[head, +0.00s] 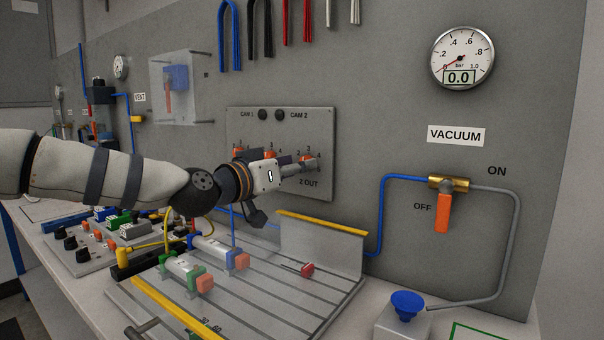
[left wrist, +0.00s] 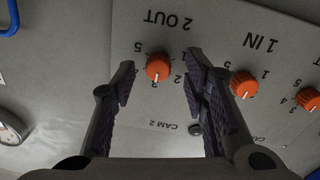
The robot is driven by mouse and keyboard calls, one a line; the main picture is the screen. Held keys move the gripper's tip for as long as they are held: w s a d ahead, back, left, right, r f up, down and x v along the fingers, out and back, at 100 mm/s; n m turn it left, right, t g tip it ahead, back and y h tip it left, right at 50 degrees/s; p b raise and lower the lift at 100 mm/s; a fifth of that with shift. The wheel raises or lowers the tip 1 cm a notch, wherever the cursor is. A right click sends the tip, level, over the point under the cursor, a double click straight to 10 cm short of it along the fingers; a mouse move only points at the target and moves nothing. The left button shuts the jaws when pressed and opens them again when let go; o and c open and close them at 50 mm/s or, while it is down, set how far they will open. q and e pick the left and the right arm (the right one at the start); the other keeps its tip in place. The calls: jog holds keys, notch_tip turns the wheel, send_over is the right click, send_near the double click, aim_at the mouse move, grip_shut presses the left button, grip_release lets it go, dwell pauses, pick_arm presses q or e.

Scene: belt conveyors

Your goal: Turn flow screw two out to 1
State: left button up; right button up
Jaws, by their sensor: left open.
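The flow screw two out is an orange knob (left wrist: 158,68) below the upside-down "2 OUT" label in the left wrist view. Its pale mark points toward the bottom of that view; I cannot tell the exact number it meets. My left gripper (left wrist: 159,62) is open, its dark fingers on either side of the knob in that view; I see no clear contact. In the head view my left gripper (head: 300,167) reaches the right part of the grey screw panel (head: 240,118), just above the "2 OUT" label, and partly hides the knob. My right gripper is not in view.
Another orange knob (left wrist: 243,84) sits close beside one finger, by the "1 IN" label. Below the arm are a slotted plate (head: 290,300) and a clear upright guard (head: 320,247). To the right are the vacuum valve's orange handle (head: 443,213) and a gauge (head: 462,57).

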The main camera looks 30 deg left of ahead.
pick_arm(q)
jog(key=shift+w+d+r, duration=0.1)
jog(key=shift+w+r, duration=0.15)
jog(key=shift+w, duration=0.15)
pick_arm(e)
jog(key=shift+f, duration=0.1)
pick_arm(q)
grip_shut()
jog(key=shift+d+f+n+y+b, duration=0.2)
jog(key=shift+n+b, duration=0.25)
jog(key=shift+n, duration=5.7)
jog(key=shift+a+f+n+y+b, duration=0.1)
jog(key=shift+n+y+b, duration=0.25)
jog(key=shift+n, duration=5.8)
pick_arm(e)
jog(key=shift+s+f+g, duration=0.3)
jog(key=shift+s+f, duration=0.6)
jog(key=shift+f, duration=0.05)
pick_arm(q)
jog(key=shift+r, duration=0.1)
